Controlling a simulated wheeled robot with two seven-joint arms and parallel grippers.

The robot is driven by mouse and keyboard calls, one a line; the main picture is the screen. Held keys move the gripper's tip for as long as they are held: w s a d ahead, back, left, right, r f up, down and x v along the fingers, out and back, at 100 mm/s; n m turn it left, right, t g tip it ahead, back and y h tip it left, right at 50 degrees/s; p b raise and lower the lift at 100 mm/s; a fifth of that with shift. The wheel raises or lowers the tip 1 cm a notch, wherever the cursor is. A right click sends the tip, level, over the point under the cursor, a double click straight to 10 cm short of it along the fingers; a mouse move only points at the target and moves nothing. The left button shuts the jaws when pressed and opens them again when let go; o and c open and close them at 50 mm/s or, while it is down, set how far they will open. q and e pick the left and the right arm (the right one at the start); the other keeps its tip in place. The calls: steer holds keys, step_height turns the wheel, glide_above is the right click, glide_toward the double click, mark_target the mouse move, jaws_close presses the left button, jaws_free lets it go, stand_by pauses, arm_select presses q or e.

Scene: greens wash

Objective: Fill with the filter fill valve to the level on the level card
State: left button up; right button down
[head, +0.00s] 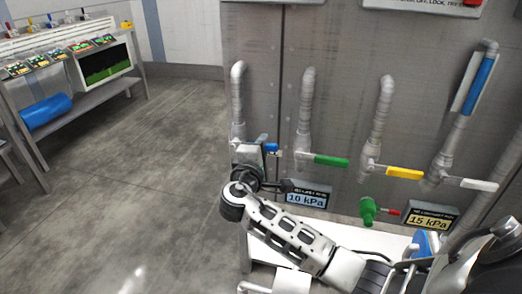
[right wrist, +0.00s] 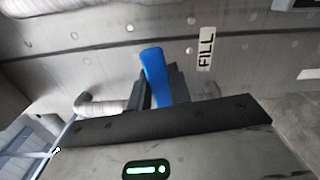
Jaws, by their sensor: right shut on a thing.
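My right gripper (head: 256,158) is at the leftmost pipe valve on the grey panel, its arm reaching in from the lower right. In the right wrist view its dark fingers (right wrist: 158,90) are shut on the blue valve handle (right wrist: 153,65). A little of the blue handle (head: 271,147) shows past the gripper in the head view; the gripper hides the rest of it. A white label reading FILL (right wrist: 206,48) is on the panel beside the handle. I cannot pick out the level card for certain. My left gripper is not in view.
Green (head: 330,160), yellow (head: 404,173) and white (head: 478,184) valve handles stand to the right. Displays read 10 kPa (head: 306,199) and 15 kPa (head: 429,222). A shelf at the left holds a screen with a green trace (head: 105,63) and a blue roll (head: 46,111). The floor between is clear.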

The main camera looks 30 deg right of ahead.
steer(key=shift+f+m+b, duration=0.6)
steer(key=shift+m+b, duration=0.1)
steer(key=shift+m, duration=0.1)
steer(key=c, duration=1.3)
jaws_free()
steer(key=v, duration=1.6)
